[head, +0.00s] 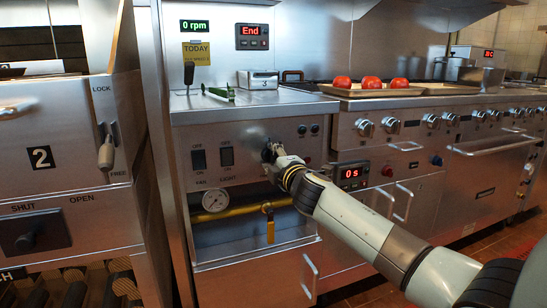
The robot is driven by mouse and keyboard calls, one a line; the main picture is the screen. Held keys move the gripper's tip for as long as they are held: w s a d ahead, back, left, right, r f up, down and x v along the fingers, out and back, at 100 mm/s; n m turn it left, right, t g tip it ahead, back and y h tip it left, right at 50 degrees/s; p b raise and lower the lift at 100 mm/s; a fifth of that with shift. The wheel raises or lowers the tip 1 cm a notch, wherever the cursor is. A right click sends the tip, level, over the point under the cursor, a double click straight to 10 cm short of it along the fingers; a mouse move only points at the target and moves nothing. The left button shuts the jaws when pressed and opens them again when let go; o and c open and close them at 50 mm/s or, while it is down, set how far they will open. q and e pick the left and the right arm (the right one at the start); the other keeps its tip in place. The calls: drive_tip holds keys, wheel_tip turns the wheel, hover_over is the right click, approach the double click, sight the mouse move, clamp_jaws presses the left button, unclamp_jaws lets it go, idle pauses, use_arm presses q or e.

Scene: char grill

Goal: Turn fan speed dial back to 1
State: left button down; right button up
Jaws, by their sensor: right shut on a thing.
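My right gripper (268,154) reaches in from the lower right to the steel control panel (240,133). It is shut on a dark knob there, which I take for the fan speed dial. The gripper hides most of the dial, so its pointer and numbers cannot be read. A green display (194,25) above reads 0 rpm. The black fan switch (199,160) is left of the gripper, beside the light switch (226,156). My left gripper is not in view.
A pressure gauge (215,201) and yellow gas pipe (230,212) with a yellow valve handle (269,224) sit just below the gripper. A tray (425,91) with three tomatoes is at the right. Stove knobs line the right counter front. A lever (106,150) stands at the left.

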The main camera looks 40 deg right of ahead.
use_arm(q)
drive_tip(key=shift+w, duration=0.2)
use_arm(e)
drive_tip(key=shift+f, duration=0.15)
drive_tip(key=o, duration=1.1)
drive_tip(key=shift+a, duration=0.1)
drive_tip(key=shift+o, duration=0.2)
drive_tip(key=shift+s, duration=0.1)
drive_tip(key=v, duration=1.1)
drive_tip(key=shift+s, duration=0.4)
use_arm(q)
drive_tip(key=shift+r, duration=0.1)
